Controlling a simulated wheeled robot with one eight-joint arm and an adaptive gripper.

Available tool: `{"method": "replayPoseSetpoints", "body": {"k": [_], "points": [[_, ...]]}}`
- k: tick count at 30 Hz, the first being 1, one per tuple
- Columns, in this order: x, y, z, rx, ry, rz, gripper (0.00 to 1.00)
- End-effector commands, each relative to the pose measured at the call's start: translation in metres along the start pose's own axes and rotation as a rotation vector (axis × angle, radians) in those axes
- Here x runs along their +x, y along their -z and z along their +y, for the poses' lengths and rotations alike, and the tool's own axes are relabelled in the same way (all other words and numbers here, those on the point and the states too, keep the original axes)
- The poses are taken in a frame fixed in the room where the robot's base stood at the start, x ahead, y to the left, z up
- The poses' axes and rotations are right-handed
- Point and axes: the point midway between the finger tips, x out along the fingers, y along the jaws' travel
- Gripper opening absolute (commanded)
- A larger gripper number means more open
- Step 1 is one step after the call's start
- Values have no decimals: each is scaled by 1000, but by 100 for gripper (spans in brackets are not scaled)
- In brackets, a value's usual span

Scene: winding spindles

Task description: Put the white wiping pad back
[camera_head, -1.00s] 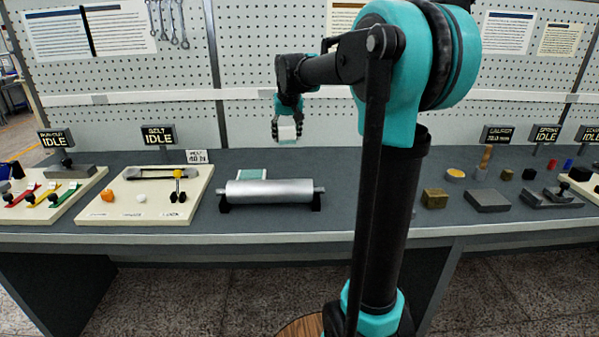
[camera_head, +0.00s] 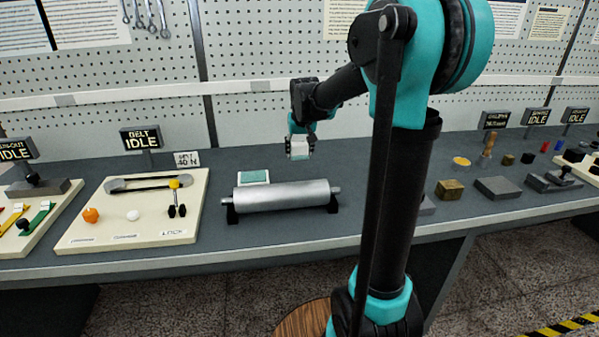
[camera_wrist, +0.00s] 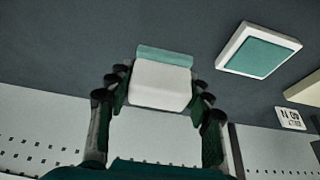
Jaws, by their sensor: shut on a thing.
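The white wiping pad (camera_head: 299,149) is held between the fingers of my gripper (camera_head: 300,147), above the bench behind the metal roller. In the wrist view the pad (camera_wrist: 161,85) is a white block with a teal strip along one edge, and my gripper's fingers (camera_wrist: 160,100) are shut on its two sides. A small white-rimmed tray with a teal inside (camera_head: 254,177) lies on the bench just behind the roller. It also shows in the wrist view (camera_wrist: 257,52), apart from the pad, to its right. The pad is right of the tray in the head view.
The metal roller (camera_head: 286,196) rests on black supports in front of the tray. The belt board (camera_head: 137,210) with its knobs stands at left. A brass block (camera_head: 450,189) and grey block (camera_head: 497,188) lie at right, beyond my arm. The bench around the pad is clear.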

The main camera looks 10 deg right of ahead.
Motion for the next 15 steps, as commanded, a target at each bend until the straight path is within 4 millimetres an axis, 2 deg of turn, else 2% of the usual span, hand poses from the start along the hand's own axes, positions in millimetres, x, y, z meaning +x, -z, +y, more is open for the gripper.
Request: {"method": "replayPoseSetpoints", "body": {"k": [3,6,11,15], "points": [[25,-10,0,0,0,0,20],[38,-15,0,0,0,0,20],[48,-20,0,0,0,0,20],[64,-26,0,0,0,0,20]]}}
